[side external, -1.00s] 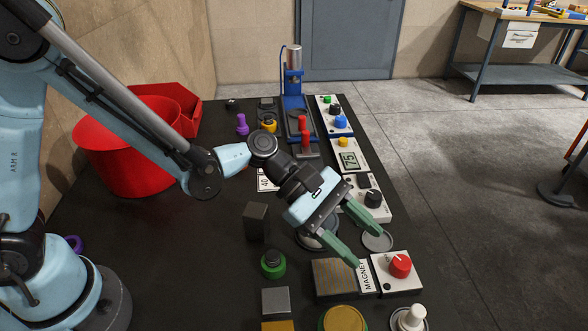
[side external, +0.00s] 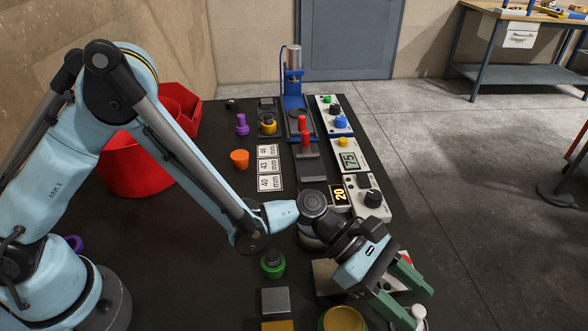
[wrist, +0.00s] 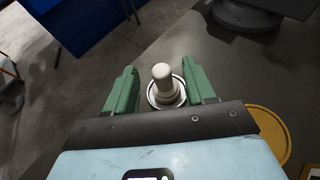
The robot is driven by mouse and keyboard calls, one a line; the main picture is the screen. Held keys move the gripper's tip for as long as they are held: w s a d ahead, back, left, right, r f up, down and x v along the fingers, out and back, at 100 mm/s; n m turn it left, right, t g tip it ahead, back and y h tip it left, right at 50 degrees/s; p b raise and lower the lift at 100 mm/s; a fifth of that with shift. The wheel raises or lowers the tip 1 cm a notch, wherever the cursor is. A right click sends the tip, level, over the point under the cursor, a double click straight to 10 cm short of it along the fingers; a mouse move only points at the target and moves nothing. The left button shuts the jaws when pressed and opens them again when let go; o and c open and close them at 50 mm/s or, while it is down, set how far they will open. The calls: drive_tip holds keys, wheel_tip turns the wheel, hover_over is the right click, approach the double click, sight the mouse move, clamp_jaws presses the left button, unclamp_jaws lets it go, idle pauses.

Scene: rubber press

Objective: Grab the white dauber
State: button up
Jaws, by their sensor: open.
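The white dauber (side external: 418,312) stands near the front right of the dark table, with its pale rounded handle up. In the wrist view the white dauber (wrist: 163,82) sits in a round, light-rimmed holder (wrist: 181,97), between the two green fingers. My gripper (side external: 419,306) is open, with its fingertips around the dauber's place in the side view. In the wrist view my gripper (wrist: 162,80) has one finger on each side of the dauber, with a gap on both sides. I cannot tell how far the fingertips are above the holder.
A yellow round pad (side external: 343,320) and a grey block (side external: 275,301) lie left of the dauber. A green-based knob (side external: 272,264) stands farther back. The magnet panel with the red knob (side external: 406,259) is partly hidden behind my gripper. The table's right edge is close by.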

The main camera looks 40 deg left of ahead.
sight(416, 308)
drive_tip(key=x, duration=0.4)
drive_tip(key=shift+d+f, duration=0.1)
clamp_jaws()
idle(0.3)
